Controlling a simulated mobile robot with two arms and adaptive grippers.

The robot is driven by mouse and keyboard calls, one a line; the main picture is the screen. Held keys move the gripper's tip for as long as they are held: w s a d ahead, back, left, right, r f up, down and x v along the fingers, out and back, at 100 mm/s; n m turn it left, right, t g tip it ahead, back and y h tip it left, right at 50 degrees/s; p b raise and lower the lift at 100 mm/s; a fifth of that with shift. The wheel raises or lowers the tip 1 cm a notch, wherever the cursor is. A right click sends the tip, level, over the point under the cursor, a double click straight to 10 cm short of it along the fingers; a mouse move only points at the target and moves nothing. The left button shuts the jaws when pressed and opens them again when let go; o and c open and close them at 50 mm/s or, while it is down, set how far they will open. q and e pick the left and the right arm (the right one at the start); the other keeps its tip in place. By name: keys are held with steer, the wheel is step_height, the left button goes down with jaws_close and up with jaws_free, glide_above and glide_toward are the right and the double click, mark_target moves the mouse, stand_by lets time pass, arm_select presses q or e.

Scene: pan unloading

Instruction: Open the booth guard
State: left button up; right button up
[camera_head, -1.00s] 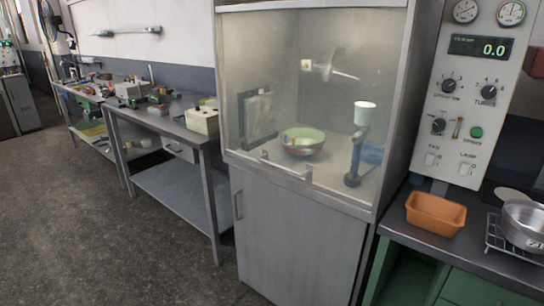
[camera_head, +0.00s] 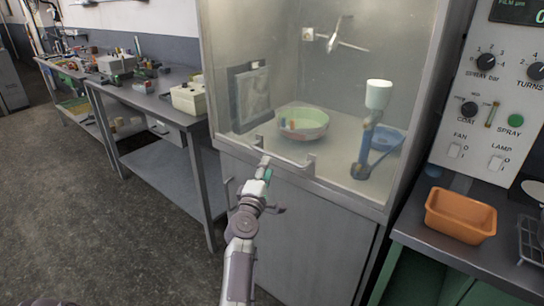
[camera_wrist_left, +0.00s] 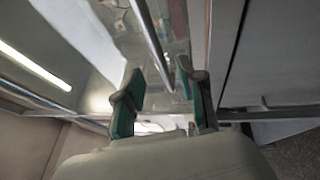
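The booth guard (camera_head: 232,118) is a clear pane across the front of the grey booth, and it is down. Its metal bar handle (camera_head: 286,159) runs along the pane's lower edge. My left gripper (camera_head: 265,166) is at the left part of this handle, reaching up from below. In the left wrist view, its green-padded fingers (camera_wrist_left: 156,92) are apart, and the handle bar (camera_wrist_left: 149,38) runs toward the gap between them. I cannot tell whether the bar lies between the pads or whether they touch it. My right gripper is not in view.
Behind the pane are a green-and-red bowl (camera_head: 303,124) and a blue stand with a white cup (camera_head: 378,94). A control panel (camera_head: 490,115) and an orange tray (camera_head: 460,215) are at the right. Workbenches (camera_head: 160,107) line the left. Floor at the left is clear.

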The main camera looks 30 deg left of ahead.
mark_target(272, 156)
arm_select(q)
steer(key=b+x, duration=0.1)
steer(key=x, duration=0.5)
steer(key=shift+w+a, duration=0.1)
steer(key=shift+w, duration=0.15)
jaws_close()
